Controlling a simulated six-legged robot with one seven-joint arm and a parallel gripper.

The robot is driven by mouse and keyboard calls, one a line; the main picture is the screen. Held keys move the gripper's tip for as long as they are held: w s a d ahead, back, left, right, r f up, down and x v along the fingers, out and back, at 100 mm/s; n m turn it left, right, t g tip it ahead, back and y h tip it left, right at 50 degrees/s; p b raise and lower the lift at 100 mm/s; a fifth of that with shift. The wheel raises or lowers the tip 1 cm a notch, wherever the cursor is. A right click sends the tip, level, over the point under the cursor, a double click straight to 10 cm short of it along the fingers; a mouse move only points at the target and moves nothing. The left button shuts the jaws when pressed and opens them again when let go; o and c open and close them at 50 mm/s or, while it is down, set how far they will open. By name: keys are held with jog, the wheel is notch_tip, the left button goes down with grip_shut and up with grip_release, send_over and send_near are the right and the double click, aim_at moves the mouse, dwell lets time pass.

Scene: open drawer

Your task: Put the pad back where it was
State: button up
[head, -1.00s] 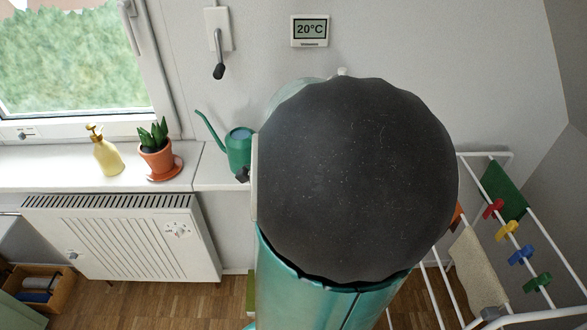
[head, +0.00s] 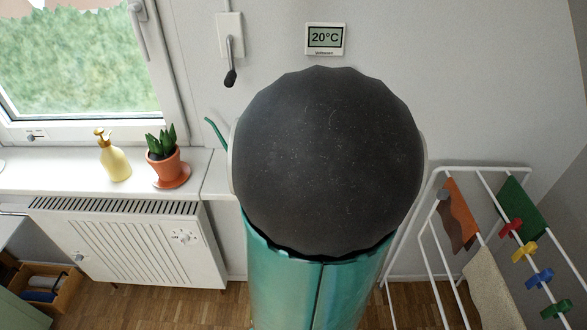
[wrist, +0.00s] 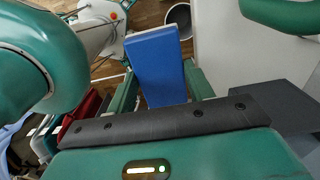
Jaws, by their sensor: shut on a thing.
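A flat blue pad (wrist: 155,55) shows in the wrist view, sticking out beyond the dark-edged wrist housing. My gripper (wrist: 163,85) is shut on it, with a green finger at each side of its lower part. The pad's near end is hidden behind the housing. In the head view my own arm fills the middle and hides the gripper and the pad.
In the head view, a drying rack (head: 483,172) with cloths and coloured clips stands at right. A sill at left carries a yellow bottle (head: 113,160) and potted plant (head: 164,155), above a radiator (head: 130,245). A wooden drawer (head: 62,293) stands lower left.

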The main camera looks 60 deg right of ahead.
jog(key=w+d, duration=0.1)
jog(key=d, duration=0.1)
jog(key=w+d, duration=0.1)
jog(key=d, duration=0.1)
jog(key=w+d, duration=0.1)
jog(key=d, duration=0.1)
jog(key=shift+d, duration=0.1)
jog(key=d, duration=0.1)
jog(key=w+d+f, duration=0.1)
jog(key=shift+w+d+f, duration=0.2)
jog(key=shift+d, duration=0.1)
jog(key=shift+f, duration=0.1)
jog(key=o, duration=0.9)
jog(key=shift+o, duration=0.2)
notch_tip(320, 180, up, 12)
